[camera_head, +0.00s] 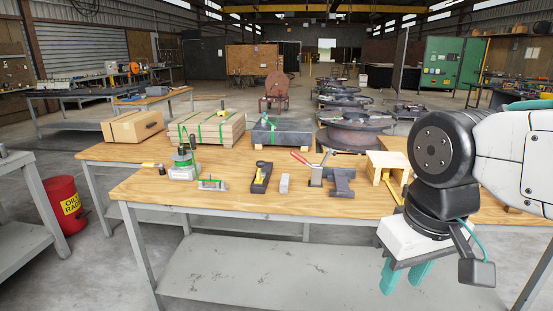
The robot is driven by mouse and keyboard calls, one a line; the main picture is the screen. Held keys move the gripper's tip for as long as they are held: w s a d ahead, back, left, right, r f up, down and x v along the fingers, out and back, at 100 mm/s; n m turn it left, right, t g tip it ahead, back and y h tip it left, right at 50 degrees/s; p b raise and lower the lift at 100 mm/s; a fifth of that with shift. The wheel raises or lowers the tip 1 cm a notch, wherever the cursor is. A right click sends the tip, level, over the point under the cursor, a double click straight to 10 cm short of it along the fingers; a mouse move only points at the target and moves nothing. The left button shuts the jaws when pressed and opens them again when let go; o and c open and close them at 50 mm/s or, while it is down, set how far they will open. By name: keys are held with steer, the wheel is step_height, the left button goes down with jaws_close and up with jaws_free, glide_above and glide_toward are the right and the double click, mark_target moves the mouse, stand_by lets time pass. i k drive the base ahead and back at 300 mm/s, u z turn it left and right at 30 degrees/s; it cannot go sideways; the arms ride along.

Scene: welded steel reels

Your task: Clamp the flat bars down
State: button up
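My gripper (405,277) hangs at the lower right, in front of the workbench's front edge. Its two teal fingers point down with a gap between them, and nothing shows in it. A toggle-type clamp with a red handle (300,158) stands on the wooden bench top (225,200), its lever raised. A dark notched steel block (341,183) sits just right of it. A dark slab (283,140) with a small green and grey piece on top lies behind. I cannot tell which pieces are the flat bars, or whether any lie under the clamp.
A grey block (284,183), a black and yellow tool (262,176), a green level-like tool (212,184) and a green device (183,164) stand along the bench. Behind are strapped timber (207,128) and a carton (132,126). A wooden box (386,164) stands near my arm.

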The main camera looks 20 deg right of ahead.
mark_target(294, 154)
steer(key=u, duration=0.5)
steer(key=i, duration=1.65)
steer(key=z, duration=0.7)
